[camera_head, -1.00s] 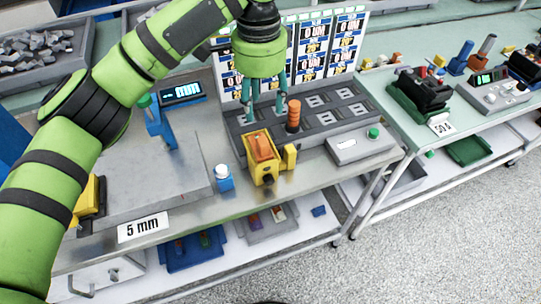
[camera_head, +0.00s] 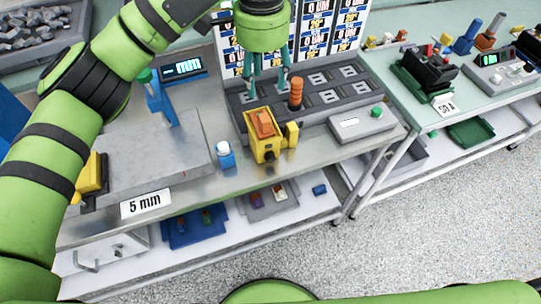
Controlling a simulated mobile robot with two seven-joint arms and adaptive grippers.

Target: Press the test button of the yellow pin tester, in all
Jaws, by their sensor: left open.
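The yellow tester (camera_head: 255,143) stands on the metal bench near its front edge, with an orange block (camera_head: 263,122) on top, a dark round part at its lower front and a small yellow piece (camera_head: 291,134) at its right side. I cannot tell which part is the test button. My left gripper (camera_head: 267,90) points down behind the tester, over the grey slotted board (camera_head: 325,112). Its teal fingers are apart with nothing between them. An orange ribbed post (camera_head: 296,93) stands just right of the fingers. My right gripper is out of view.
A white-topped blue button (camera_head: 225,155) stands left of the tester, and a grey box with a green button (camera_head: 376,112) to the right. A blue gauge (camera_head: 160,105) stands on the grey plate at left. Display panels (camera_head: 315,35) rise behind.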

